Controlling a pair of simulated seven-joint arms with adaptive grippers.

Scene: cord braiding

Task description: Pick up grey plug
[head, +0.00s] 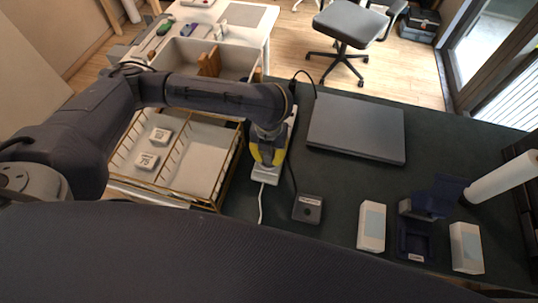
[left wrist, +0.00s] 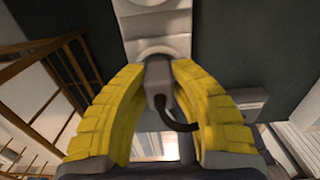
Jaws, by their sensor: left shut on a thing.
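The grey plug (left wrist: 159,78) sits between the two yellow fingers of my left gripper (left wrist: 157,72) in the left wrist view, with a dark cord curving off it. The gripper is shut on it. The plug is at a round socket of the white power strip (left wrist: 155,22); I cannot tell whether it is still seated. In the head view my left gripper (head: 266,157) points down over the power strip (head: 265,178) and hides the plug. My right gripper is not in view.
A closed grey laptop (head: 356,128) lies right of the strip. A small dark box (head: 308,209) is in front of it. A wire-framed basket (head: 205,160) stands left. White boxes (head: 371,226) and a blue holder (head: 416,240) are at the right. Dark table between them is clear.

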